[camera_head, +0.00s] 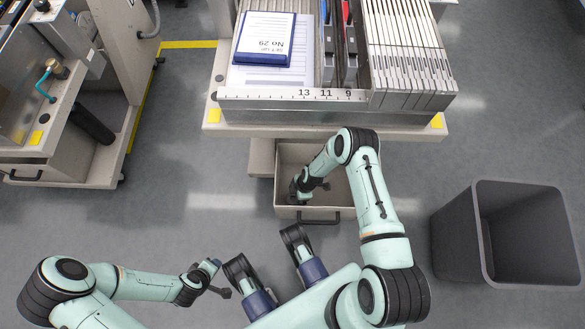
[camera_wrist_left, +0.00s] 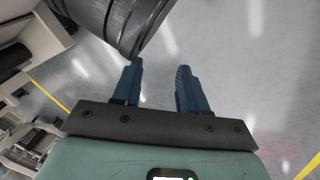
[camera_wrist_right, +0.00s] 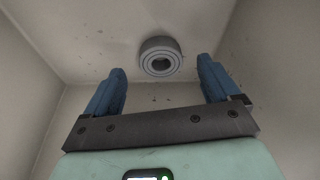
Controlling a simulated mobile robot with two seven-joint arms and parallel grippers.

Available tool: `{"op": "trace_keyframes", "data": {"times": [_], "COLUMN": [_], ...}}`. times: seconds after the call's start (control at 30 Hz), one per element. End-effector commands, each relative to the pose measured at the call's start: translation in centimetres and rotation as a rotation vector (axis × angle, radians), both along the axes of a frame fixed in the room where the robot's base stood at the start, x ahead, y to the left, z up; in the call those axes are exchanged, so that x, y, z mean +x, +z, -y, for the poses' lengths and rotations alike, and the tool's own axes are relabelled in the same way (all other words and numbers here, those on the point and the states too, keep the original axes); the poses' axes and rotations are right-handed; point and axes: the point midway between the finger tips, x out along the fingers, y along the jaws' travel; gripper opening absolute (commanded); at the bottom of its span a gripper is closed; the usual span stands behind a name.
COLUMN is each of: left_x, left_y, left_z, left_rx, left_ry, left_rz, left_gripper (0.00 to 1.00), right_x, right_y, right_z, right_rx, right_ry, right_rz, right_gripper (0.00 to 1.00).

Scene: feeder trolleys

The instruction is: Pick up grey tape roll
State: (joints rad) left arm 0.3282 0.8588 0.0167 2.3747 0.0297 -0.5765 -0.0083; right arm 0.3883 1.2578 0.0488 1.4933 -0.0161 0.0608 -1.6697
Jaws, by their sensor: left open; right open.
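The grey tape roll (camera_wrist_right: 160,46) lies on the floor of an open beige drawer, seen in the right wrist view. It is a ring with a dark hole, beyond my right fingertips and between their lines, not touching them. My right gripper (camera_wrist_right: 161,67) is open and empty; in the head view it reaches down into the drawer (camera_head: 345,195), and its fingers and the roll are hidden there. My left gripper (camera_wrist_left: 160,66) is open and empty over the floor, and shows at lower left in the head view (camera_head: 218,268).
The drawer walls rise close around my right gripper. A dark grey bin (camera_head: 457,235) stands at right. A second trolley (camera_head: 75,150) is at left; floor between is clear.

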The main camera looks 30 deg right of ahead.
Motion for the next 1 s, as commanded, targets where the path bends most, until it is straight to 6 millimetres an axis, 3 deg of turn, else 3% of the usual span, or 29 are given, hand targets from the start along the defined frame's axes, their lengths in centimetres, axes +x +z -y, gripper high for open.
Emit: {"op": "trace_keyframes", "data": {"times": [0.13, 0.4, 0.6, 1.0], "left_x": [-1.7, -2.2, -2.1, -1.8], "left_y": [-1.8, -1.9, -1.9, -1.6], "left_z": [-0.2, -0.3, -0.3, -0.3], "left_rx": [-0.004, -0.004, -0.004, -0.004], "left_ry": [0.004, 0.004, 0.005, 0.005], "left_rz": [-0.059, -0.073, -0.072, -0.061], "left_gripper": [0.43, 0.43, 0.43, 0.43], "right_x": [0.1, 0.1, 0.1, 0.2], "right_y": [-2.5, -2.7, -2.7, -2.1], "right_z": [-0.6, -0.7, -0.7, -0.7], "right_rx": [0.001, 0.000, 0.000, 0.000], "right_ry": [0.001, 0.001, 0.001, 0.001], "right_rz": [-0.002, 0.000, 0.000, 0.001], "right_gripper": [0.89, 0.89, 0.29, 0.29]}}
